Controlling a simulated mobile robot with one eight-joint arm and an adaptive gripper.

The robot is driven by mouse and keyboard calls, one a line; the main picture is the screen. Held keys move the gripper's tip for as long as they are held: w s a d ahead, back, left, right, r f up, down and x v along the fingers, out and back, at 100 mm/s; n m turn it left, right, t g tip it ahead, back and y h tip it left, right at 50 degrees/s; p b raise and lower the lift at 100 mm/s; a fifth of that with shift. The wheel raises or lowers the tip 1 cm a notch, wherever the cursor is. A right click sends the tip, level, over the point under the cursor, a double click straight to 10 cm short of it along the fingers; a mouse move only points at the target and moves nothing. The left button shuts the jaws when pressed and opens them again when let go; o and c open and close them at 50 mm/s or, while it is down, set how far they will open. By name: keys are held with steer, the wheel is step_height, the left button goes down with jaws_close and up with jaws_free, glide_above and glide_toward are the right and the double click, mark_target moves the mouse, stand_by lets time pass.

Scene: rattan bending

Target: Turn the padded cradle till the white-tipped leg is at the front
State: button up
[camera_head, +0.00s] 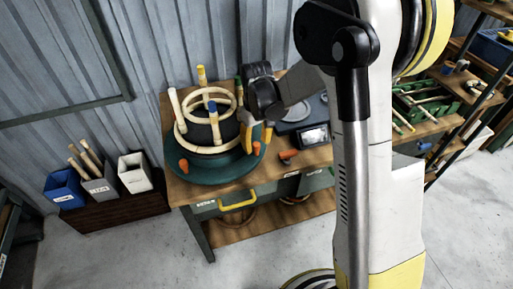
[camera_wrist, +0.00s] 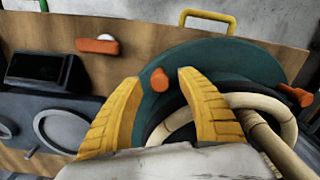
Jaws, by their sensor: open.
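The padded cradle, a green round base (camera_head: 215,172), sits on the bench with a dark drum and pale rattan rings on it. Its upright legs have coloured tips: the one with a pale, whitish tip (camera_head: 174,96) stands at the left, the blue-tipped leg (camera_head: 213,112) nearer the front, the yellow-tipped leg (camera_head: 201,76) at the back. Orange pegs stand on the base rim, one at front left (camera_head: 183,165) and one at the right (camera_head: 257,148). My gripper (camera_head: 257,139) is open at the right rim; in the wrist view its yellow fingers (camera_wrist: 160,84) stand either side of an orange peg (camera_wrist: 159,79).
A dark device with a screen (camera_head: 314,136) and an orange-handled tool (camera_head: 288,155) lie right of the cradle. A yellow drawer handle (camera_head: 237,201) is on the bench front. Bins (camera_head: 134,172) stand at the left. The floor in front is clear.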

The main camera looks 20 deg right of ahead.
steer(key=shift+f, duration=0.5)
steer(key=shift+c, duration=0.5)
jaws_close()
steer(key=shift+w+d, duration=0.15)
